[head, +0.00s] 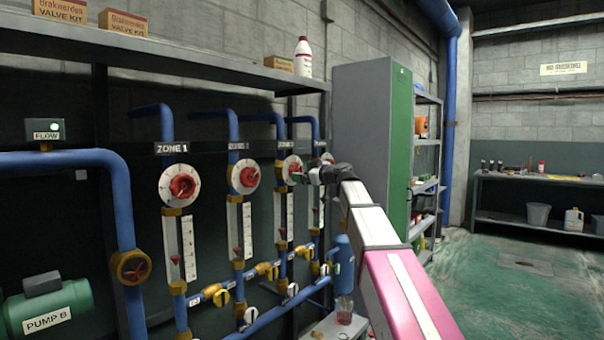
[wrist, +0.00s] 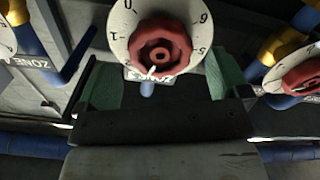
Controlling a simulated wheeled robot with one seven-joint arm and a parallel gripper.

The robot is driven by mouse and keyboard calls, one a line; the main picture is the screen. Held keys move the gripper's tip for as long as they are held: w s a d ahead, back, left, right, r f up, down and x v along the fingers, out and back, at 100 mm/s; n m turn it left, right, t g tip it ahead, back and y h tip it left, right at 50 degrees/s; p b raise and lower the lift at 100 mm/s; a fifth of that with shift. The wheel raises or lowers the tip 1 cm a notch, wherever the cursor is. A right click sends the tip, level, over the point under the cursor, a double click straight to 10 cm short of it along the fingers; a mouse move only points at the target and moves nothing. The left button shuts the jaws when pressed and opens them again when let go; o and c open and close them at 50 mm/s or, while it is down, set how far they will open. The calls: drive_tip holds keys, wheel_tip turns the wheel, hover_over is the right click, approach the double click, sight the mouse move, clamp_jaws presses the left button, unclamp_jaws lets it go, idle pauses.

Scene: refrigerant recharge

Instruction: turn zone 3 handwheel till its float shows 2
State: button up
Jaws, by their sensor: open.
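The zone 3 handwheel (head: 293,169) is a red knob on a round white dial, third in the row of pipes. My gripper (head: 301,177) is in front of it and hides part of it. In the wrist view a red handwheel (wrist: 160,49) on a numbered dial shows upside down, between and just beyond the green fingertips. My gripper (wrist: 163,78) is open, its fingers apart on either side of the wheel, with no clear contact. The zone 3 gauge (head: 284,216) hangs below the dial; its float is too small to read.
The zone 1 handwheel (head: 181,187) and zone 2 handwheel (head: 247,177) are to the left. Yellow valves (head: 266,270) line the lower pipes. A green-doored cabinet (head: 372,125) stands right; floor beyond is open.

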drive_tip(key=v, duration=0.5)
drive_tip(key=shift+s+d, duration=0.15)
drive_tip(key=shift+d, duration=0.05)
drive_tip(key=s+d+f+m+g+h, duration=0.1)
drive_tip(key=s+d+f+m+h, duration=0.1)
drive_tip(key=f, duration=1)
drive_tip(key=s+d+f+m+g+h, duration=0.2)
drive_tip(key=s+f+m, duration=0.1)
drive_tip(key=f, duration=0.8)
drive_tip(key=s+d+f+m+g+h, duration=0.1)
drive_tip(key=s+d+f+m+h, duration=0.15)
drive_tip(key=f, duration=0.95)
drive_tip(key=s+d+f+m+g+h, duration=0.2)
drive_tip(key=s+d+f, duration=0.1)
drive_tip(key=s+f, duration=0.4)
drive_tip(key=s+d+f+m+g+h, duration=0.2)
drive_tip(key=s+d+f+h, duration=0.1)
drive_tip(key=s+f, duration=0.4)
drive_tip(key=s+d+f+m+g+h, duration=0.2)
drive_tip(key=s+d+f, duration=0.3)
drive_tip(key=s+f, duration=0.3)
wheel_tip(320, 180, down, 4)
drive_tip(key=shift+f+m+g+h, duration=0.1)
drive_tip(key=shift+m+g+h, duration=0.25)
drive_tip(key=shift+m+g, duration=0.2)
drive_tip(key=shift+w, duration=0.15)
